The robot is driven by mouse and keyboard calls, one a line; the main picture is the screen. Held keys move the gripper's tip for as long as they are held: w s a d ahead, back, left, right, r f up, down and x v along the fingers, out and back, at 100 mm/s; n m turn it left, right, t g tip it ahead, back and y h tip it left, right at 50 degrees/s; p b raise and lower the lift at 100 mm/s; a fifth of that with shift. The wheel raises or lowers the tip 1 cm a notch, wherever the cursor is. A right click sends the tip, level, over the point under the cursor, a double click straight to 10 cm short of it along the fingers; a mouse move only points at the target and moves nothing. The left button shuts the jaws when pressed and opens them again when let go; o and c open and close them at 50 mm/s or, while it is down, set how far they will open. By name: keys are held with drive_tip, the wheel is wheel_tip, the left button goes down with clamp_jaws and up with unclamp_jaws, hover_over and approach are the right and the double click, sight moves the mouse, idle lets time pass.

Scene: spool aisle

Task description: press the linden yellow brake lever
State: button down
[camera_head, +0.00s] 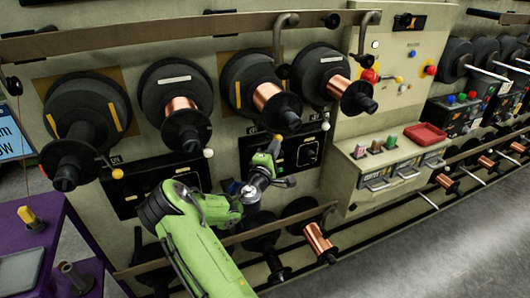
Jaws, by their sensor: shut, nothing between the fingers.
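A lever with an orange-yellow knob (117,173) sticks out below the leftmost spool. It is the clearest yellow lever knob in view, but I cannot tell for sure that it is the linden yellow one. Levers with pale knobs show below the second spool (208,153) and the rightmost large spool (325,125). My gripper (275,146) is shut and empty, in front of the panel below the third spool, well to the right of the orange-yellow knob. My gripper partly hides the area below the third spool, and any lever knob there is hard to make out.
Large black spools, some with copper wire, jut from the machine face. A long rail (170,32) runs above them. A purple stand (72,250) is at lower left. A control desk with a red tray (425,134) is at right. Grey floor is clear at lower right.

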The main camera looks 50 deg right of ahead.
drive_tip(key=s+d, duration=0.1)
drive_tip(key=d, duration=0.1)
drive_tip(key=s+d, duration=0.1)
drive_tip(key=shift+d+r, duration=0.1)
drive_tip(key=shift+d, duration=0.25)
drive_tip(key=shift+s, duration=0.1)
idle(0.3)
